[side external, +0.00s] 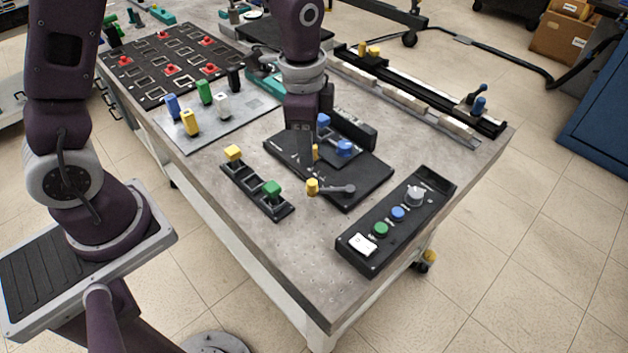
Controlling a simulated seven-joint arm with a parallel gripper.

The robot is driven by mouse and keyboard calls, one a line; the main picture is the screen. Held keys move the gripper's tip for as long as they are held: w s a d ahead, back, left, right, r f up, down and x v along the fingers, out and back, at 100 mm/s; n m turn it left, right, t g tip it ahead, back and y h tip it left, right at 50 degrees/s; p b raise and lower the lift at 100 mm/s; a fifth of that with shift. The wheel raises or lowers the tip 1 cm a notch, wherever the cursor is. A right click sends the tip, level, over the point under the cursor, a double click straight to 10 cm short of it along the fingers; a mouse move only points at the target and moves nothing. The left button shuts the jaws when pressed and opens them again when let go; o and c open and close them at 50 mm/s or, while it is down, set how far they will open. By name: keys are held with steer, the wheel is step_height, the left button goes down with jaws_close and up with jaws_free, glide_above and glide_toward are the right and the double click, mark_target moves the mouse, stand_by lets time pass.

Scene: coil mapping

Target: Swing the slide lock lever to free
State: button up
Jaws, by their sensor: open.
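A grey lever with a yellow knob (313,187) lies at the front corner of a black plate (365,186) near the table's middle. Another small lever with a blue knob (479,104) stands at the right end of the long black rail at the back. Labels are too small to tell which one is the slide lock lever. My gripper (300,153) points down over the left part of the black plate, left of and behind the yellow-knobbed lever and apart from it. It is open; its fingertips are hard to make out.
Blue knobs (345,147) stand on the plate close to my gripper. A black control box (397,222) with buttons lies at front right. A black strip with yellow and green blocks (271,189) lies at front left. Coloured pegs (189,122) stand on a grey sheet. The front table corner is clear.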

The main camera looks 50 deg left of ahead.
mark_target(314, 182)
steer(key=shift+m+g, duration=0.3)
steer(key=shift+m, duration=0.2)
steer(key=f, duration=1.1)
steer(key=shift+w+d, duration=0.3)
steer(key=shift+w, duration=0.05)
jaws_close()
steer(key=shift+r, duration=0.1)
